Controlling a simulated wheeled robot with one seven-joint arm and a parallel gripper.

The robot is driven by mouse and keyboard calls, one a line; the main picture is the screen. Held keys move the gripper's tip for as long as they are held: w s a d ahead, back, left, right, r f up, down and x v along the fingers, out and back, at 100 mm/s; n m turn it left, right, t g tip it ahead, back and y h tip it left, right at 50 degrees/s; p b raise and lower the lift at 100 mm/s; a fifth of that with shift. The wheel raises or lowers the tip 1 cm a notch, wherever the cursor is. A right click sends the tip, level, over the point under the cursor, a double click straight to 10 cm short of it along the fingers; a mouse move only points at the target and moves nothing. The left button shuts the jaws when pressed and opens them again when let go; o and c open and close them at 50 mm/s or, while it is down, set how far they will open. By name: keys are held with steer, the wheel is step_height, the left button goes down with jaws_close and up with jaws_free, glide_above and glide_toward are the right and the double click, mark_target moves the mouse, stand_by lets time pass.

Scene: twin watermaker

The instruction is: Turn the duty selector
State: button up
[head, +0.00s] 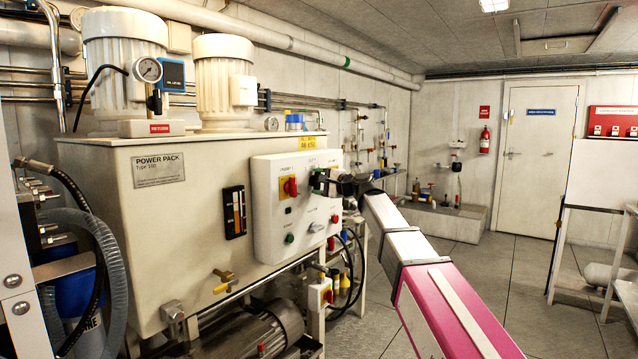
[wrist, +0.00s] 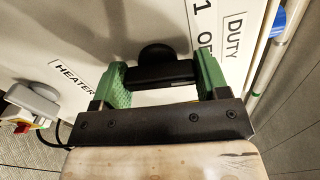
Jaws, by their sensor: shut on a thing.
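The duty selector (wrist: 157,53) is a black knob with a bar handle, on the white control panel (head: 272,230) of the power pack. In the wrist view it sits beside a printed DUTY label (wrist: 234,30) and a partly covered "1 O" marking. My gripper (wrist: 160,75) has its green fingers on either side of the handle and is shut on it. In the head view my gripper (head: 322,181) is at the panel's upper right, and my arm hides most of the selector there. The selector's exact pointing direction is hard to tell.
A red rotary switch (head: 290,187) on a yellow plate is left of my gripper. A green button (head: 289,238) sits below it.

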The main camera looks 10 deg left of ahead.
steer(key=n, duration=0.5)
steer(key=shift+s+n, duration=0.1)
steer(key=shift+n, duration=0.2)
steer(key=n, duration=0.4)
steer(key=shift+n, duration=0.4)
steer(key=o, duration=0.9)
steer(key=shift+o, duration=0.2)
steer(key=v, duration=1)
steer(key=shift+s+d, duration=0.2)
steer(key=shift+d, duration=0.15)
steer(key=shift+f, duration=0.2)
